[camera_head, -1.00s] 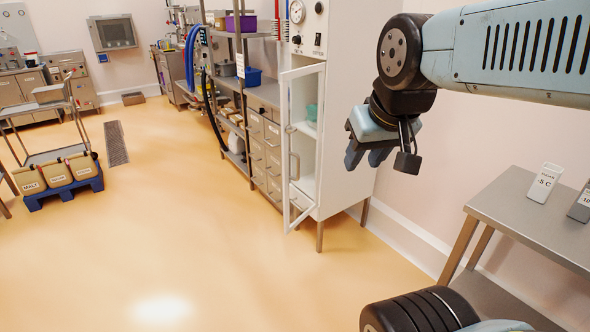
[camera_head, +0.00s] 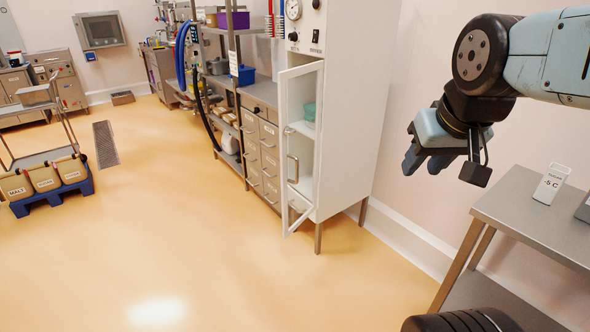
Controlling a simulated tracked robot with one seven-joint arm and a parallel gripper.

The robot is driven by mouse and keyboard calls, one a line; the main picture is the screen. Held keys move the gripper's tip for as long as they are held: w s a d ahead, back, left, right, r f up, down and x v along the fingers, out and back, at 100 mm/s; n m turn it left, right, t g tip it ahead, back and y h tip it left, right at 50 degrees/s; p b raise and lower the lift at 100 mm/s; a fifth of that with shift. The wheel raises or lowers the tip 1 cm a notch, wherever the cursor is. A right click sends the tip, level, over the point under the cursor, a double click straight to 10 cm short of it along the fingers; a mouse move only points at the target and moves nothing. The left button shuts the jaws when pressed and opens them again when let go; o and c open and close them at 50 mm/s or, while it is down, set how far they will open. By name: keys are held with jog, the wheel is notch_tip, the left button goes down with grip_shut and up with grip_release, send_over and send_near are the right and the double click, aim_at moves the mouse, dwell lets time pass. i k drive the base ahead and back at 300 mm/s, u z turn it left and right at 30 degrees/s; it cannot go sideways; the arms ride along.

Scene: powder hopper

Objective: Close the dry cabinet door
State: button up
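The dry cabinet (camera_head: 352,110) is tall and white and stands against the right wall on metal legs. Its glazed, white-framed door (camera_head: 287,150) stands open, swung out toward the left, with a handle (camera_head: 293,168) on it. A greenish container (camera_head: 309,112) sits on a shelf inside. My gripper (camera_head: 412,163) is in the air to the right of the cabinet, apart from the door, with its blue fingers pointing down and left. The gap between the fingers is not clear from this angle, and I see nothing held.
Grey drawers (camera_head: 262,150) and shelving adjoin the cabinet on the left. A blue pallet (camera_head: 52,198) with labelled bins is far left. The floor (camera_head: 190,235) before the door is clear.

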aim_at(318, 65)
jog(key=z, duration=0.1)
jog(key=i, duration=1)
jog(key=u, duration=0.1)
